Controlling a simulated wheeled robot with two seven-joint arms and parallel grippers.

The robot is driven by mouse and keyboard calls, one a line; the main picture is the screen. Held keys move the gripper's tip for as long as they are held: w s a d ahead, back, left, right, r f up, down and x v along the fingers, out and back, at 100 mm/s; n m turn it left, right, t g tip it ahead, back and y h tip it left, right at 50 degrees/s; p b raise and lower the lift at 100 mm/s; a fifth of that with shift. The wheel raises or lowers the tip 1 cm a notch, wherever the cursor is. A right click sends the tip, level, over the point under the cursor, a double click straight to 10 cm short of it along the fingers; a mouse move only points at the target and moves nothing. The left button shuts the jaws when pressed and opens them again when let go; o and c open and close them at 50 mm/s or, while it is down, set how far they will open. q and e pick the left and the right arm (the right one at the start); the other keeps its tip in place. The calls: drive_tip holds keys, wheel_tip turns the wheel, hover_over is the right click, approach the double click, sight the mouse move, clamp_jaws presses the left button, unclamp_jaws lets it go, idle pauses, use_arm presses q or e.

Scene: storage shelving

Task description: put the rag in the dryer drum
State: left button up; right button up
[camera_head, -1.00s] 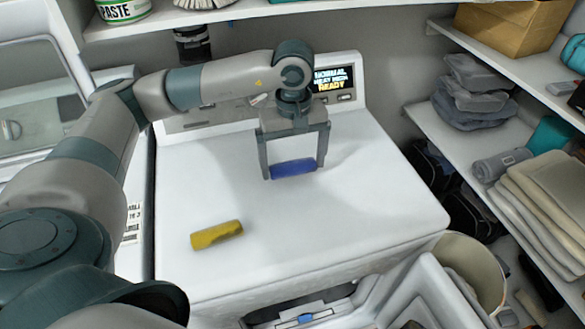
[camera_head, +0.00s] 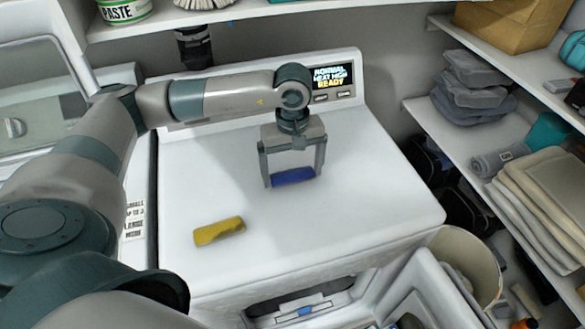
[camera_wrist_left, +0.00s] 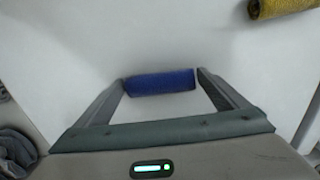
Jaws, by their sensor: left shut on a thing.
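A blue rolled rag (camera_head: 293,177) is between the fingertips of my left gripper (camera_head: 293,179), which is shut on its two ends, over the white dryer top (camera_head: 350,215). It also shows across the fingertips in the left wrist view (camera_wrist_left: 160,82). I cannot tell whether it touches the top. A yellow rolled rag (camera_head: 219,231) lies apart on the dryer top, nearer the front left; the left wrist view shows it at the upper right (camera_wrist_left: 280,6). The dark dryer drum opening (camera_head: 300,298) shows partly at the bottom of the head view. My right gripper is not in view.
The dryer's control panel with a lit display (camera_head: 332,76) stands behind the top. A bin (camera_head: 470,262) is at the lower right, beside what looks like the open dryer door (camera_head: 415,285). Shelves with folded towels (camera_head: 545,195) line the right. The top's right half is clear.

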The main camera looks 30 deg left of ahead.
sight(293, 174)
use_arm(q)
drive_tip(key=shift+f+b, duration=0.2)
drive_tip(key=shift+b, duration=0.1)
drive_tip(key=o, duration=0.7)
drive_tip(key=shift+r, duration=0.1)
drive_tip(key=shift+o, duration=0.2)
drive_tip(key=shift+r, duration=0.1)
drive_tip(key=shift+r, duration=0.1)
drive_tip(key=shift+r, duration=0.4)
wheel_tip(293, 174, up, 11)
drive_tip(key=b, duration=0.4)
